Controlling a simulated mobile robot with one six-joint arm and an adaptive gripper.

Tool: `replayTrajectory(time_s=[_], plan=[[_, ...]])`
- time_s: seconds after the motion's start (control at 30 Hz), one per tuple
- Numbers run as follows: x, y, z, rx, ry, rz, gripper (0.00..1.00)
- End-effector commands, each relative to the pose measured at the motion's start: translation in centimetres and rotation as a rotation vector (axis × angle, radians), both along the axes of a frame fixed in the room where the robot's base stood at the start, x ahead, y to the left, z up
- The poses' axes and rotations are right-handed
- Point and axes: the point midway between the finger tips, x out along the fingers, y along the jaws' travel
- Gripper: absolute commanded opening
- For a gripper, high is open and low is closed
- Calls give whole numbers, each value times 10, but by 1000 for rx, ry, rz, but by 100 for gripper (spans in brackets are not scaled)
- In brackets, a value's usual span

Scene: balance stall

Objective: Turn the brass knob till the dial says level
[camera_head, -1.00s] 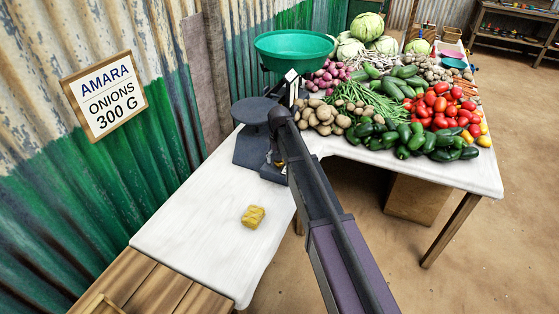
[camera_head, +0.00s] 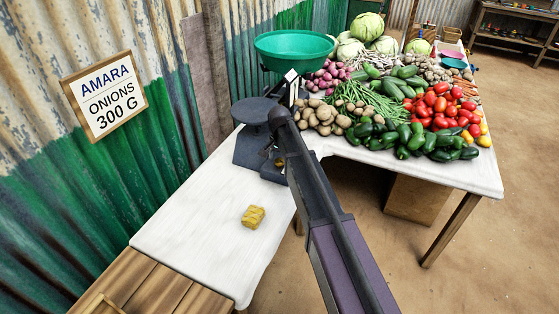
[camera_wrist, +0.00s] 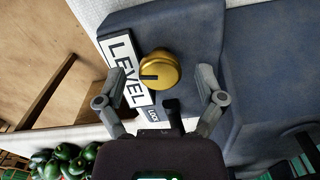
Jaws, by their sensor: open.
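The brass knob (camera_wrist: 160,69) sits on the dark blue-grey scale body in the wrist view, a dark mark on its left side. A white LEVEL plate (camera_wrist: 124,66) is beside it, with a smaller LOCK plate (camera_wrist: 152,112) and a black lever (camera_wrist: 172,110) below. My gripper (camera_wrist: 162,76) is open, one finger on each side of the knob with visible gaps. In the head view the scale (camera_head: 252,150) carries a green bowl (camera_head: 293,50). A small white upright plate (camera_head: 291,82), perhaps the dial, stands by the bowl; its reading is too small to tell.
A yellow block (camera_head: 253,217) lies on the white counter (camera_head: 205,225). Heaped vegetables, including tomatoes (camera_head: 445,105), crowd the table right of the scale. A sign (camera_head: 104,95) reading AMARA ONIONS 300 G hangs on the corrugated wall. My arm crosses the middle of the head view.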

Motion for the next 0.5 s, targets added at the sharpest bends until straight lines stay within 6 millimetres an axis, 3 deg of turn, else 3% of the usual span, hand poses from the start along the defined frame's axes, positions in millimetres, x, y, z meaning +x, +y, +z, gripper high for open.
replayTrajectory(time_s=[0.5], plan=[[0,0,41,0,0,-54,88]])
